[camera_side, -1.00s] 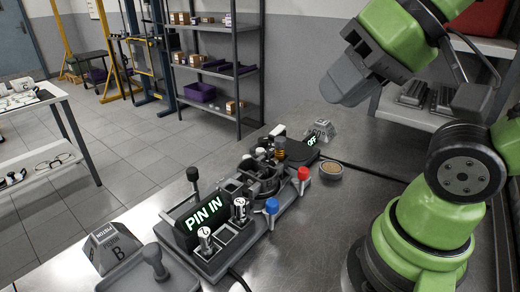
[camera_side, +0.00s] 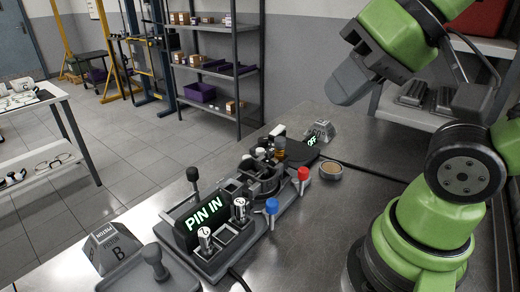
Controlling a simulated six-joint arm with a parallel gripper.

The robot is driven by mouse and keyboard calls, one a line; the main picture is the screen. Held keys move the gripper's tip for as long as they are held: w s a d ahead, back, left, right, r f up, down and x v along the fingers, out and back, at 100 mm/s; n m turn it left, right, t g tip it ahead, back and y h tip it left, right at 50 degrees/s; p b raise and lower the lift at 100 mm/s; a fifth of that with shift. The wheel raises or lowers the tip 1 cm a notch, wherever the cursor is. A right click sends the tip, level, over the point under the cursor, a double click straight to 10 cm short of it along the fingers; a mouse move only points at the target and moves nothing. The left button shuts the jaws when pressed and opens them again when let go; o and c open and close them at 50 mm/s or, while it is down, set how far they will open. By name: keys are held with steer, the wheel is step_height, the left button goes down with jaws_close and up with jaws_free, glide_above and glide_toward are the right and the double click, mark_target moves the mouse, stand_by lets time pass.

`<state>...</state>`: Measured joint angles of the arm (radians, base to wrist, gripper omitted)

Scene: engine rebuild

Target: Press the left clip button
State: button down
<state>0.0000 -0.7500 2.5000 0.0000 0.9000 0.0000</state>
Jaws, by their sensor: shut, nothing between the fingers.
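A dark fixture (camera_side: 222,250) stands on the metal bench, with a lit "PIN IN" display. A blue-capped knob (camera_side: 272,206) and a red-capped knob (camera_side: 303,173) stand along its near side; the blue one is further left. I cannot tell from this view whether either is the left clip button. My gripper (camera_side: 338,98) is shut and empty. It hangs high to the upper right of the fixture, apart from both knobs. The fingertips are small and hard to make out.
A black lever (camera_side: 193,178) rises behind the display. A small round dish (camera_side: 331,169) and an "OFF" display (camera_side: 312,140) are at the far end. Bare bench lies between the fixture and my base.

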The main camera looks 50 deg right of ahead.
stand_by(0.8)
steer(key=n+y, duration=0.2)
steer(key=y, duration=0.1)
glide_above(261, 149)
step_height(261, 149, down, 15)
steer(key=shift+f, duration=0.15)
steer(key=shift+f, duration=4.35)
steer(key=shift+f, duration=0.1)
